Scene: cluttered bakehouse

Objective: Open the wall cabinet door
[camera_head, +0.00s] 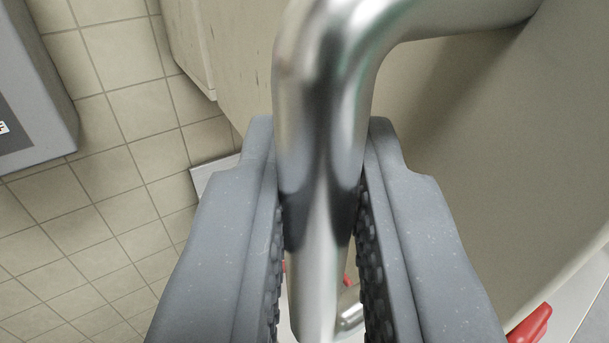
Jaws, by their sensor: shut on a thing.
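A shiny metal bar handle (322,110) runs down the middle of the view and bends to the right at its top, toward a cream door panel (480,140). My gripper (320,215) is shut on the straight part of the handle, with one grey ribbed finger on each side. The lower end of the handle (350,318) shows partly between the fingers. A cream surface with a worn edge (190,40) lies at the upper left beside the panel. I cannot tell from this view how far the door stands from its frame.
A tiled wall (125,120) fills the left side. A grey box (35,90) with a dark label juts in at the upper left. A small pale plate (212,172) is left of the fingers. A red object (530,324) lies at the lower right.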

